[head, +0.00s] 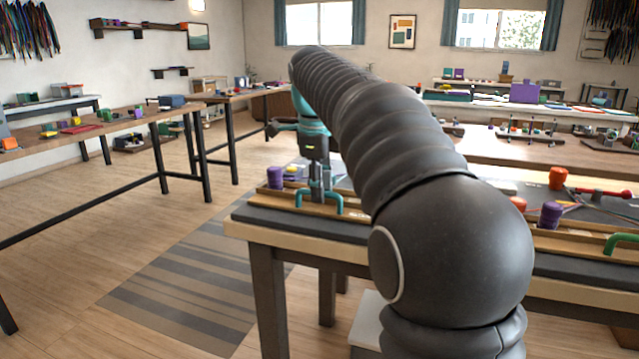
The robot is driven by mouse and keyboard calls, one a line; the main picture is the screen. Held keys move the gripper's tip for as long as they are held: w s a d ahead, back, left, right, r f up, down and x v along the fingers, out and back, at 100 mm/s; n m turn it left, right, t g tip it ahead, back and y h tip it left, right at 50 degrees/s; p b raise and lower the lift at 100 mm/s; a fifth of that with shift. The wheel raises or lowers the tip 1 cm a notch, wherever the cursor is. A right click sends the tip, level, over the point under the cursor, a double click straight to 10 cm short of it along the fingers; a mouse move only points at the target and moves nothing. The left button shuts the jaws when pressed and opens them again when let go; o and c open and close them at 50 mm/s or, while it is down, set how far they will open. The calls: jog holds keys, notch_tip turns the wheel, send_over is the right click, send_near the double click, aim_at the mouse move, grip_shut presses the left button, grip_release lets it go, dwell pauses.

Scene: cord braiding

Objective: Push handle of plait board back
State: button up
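A wooden plait board (268,198) lies on the dark mat at the left end of the near table. A teal bar handle (336,199) stands up from its front part. My gripper (318,197) points down at the handle, its fingers overlapping the bar near its middle. Whether they touch or grip it is too small to tell. A second green handle (622,240) shows on a wooden board (570,243) at the right edge. My dark arm crosses the middle of the picture and hides the table between the two handles.
A purple spool (274,177) stands behind the left handle. Another purple spool (550,214) and an orange spool (557,178) stand at the right, near a red-handled tool (600,192). Open floor lies left of the near table, with a striped rug (190,285).

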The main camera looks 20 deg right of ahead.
jog(key=shift+r, duration=0.1)
notch_tip(320, 180, up, 12)
jog(key=s+a, duration=0.1)
jog(key=s, duration=0.1)
jog(key=shift+a+f, duration=0.2)
dwell(0.5)
